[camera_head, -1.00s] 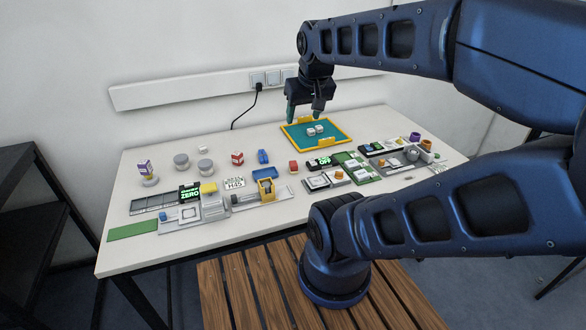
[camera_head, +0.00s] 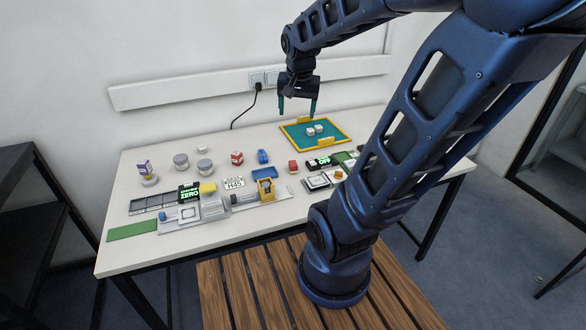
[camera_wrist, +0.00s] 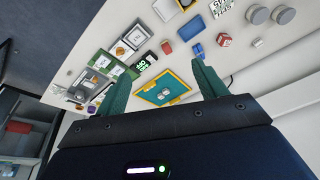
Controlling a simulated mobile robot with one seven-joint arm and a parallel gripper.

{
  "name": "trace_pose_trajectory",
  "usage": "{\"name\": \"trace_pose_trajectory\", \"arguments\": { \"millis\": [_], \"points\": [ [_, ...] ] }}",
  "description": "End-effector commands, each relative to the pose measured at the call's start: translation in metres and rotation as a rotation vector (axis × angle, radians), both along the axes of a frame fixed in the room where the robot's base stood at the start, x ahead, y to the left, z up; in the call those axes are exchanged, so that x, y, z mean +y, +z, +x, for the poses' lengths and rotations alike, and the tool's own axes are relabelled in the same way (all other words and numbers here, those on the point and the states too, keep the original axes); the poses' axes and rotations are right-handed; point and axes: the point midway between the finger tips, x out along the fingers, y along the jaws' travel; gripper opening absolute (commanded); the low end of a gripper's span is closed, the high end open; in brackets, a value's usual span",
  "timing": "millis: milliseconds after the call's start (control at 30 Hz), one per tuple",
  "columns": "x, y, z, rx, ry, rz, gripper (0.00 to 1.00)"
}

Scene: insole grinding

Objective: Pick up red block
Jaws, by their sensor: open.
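A small red block (camera_head: 293,167) lies on the white table in front of the yellow-rimmed tray; it also shows in the wrist view (camera_wrist: 167,47). A second red cube with white markings (camera_head: 237,158) sits farther left, and in the wrist view (camera_wrist: 224,40) it is right of the plain one. My gripper (camera_head: 297,108) is open and empty, its green fingers pointing down above the back of the table, near the tray's back-left edge. It is well above and behind both red pieces, touching neither.
The yellow-rimmed green tray (camera_head: 333,141) holds small pale dice. A blue block (camera_head: 262,156) and a blue tray (camera_head: 265,173) lie left of the plain red block. Fixtures and displays line the table's front. My arm hides the table's right part.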

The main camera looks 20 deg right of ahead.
Motion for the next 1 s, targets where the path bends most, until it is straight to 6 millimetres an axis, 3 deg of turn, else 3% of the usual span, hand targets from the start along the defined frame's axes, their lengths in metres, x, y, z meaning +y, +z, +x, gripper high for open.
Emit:
{"name": "trace_pose_trajectory", "arguments": {
  "millis": [467, 1000],
  "points": [
    [-0.011, -0.066, 0.090, 0.092, -0.467, 0.004, 0.71],
    [-0.018, -0.174, 0.173, 0.088, -0.973, -0.084, 0.71]
  ]
}}
